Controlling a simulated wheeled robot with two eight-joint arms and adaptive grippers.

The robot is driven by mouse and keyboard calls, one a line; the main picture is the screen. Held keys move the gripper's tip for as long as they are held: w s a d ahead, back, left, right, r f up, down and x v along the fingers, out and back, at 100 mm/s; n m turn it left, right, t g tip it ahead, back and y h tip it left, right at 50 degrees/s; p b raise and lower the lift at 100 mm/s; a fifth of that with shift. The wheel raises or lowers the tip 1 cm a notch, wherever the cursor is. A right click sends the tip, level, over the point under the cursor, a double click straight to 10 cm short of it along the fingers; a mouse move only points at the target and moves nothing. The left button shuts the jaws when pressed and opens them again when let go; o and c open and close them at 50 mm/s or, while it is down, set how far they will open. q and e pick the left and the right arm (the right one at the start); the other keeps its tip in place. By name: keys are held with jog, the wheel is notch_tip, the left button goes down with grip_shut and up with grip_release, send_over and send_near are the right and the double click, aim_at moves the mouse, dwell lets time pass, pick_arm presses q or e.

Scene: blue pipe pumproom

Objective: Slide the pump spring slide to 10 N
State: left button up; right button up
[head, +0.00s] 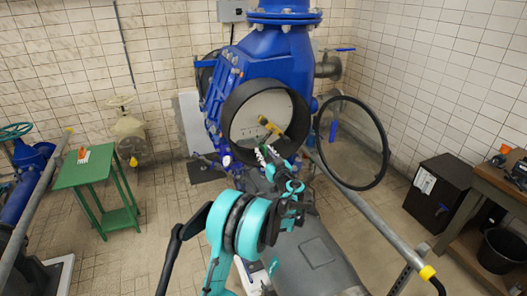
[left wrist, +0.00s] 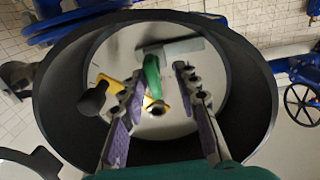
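The blue pump (head: 262,60) stands at the back centre with a round, black-rimmed opening (head: 232,112). A yellow and black part (head: 269,126) sits inside against the pale back plate. In the left wrist view, yellow pieces (left wrist: 105,83), a black knob and a green curved piece (left wrist: 152,74) show in the opening. I cannot tell which of these is the spring slide, and no 10 N mark is readable. My left gripper (head: 266,155) is at the lower front of the opening. Its fingers (left wrist: 157,82) are apart, with the green piece seen between them. My right gripper is not in view.
A round glass cover with a black ring (head: 381,160) hangs open right of the opening. A grey rail (head: 380,220) runs below it. A green table (head: 85,170) stands left. A black cabinet (head: 438,190) and a workbench (head: 495,180) stand right.

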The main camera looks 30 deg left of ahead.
pick_arm(q)
jog(key=shift+w+a, duration=0.4)
jog(key=shift+a, duration=0.05)
grip_shut()
jog(key=shift+w+d+b, duration=0.2)
jog(key=shift+b, duration=0.3)
jog(key=shift+r, duration=0.1)
grip_release()
jog(key=shift+w, duration=0.1)
jog(key=v, duration=1.2)
jog(key=shift+s+a, duration=0.25)
jog(key=shift+s, duration=0.1)
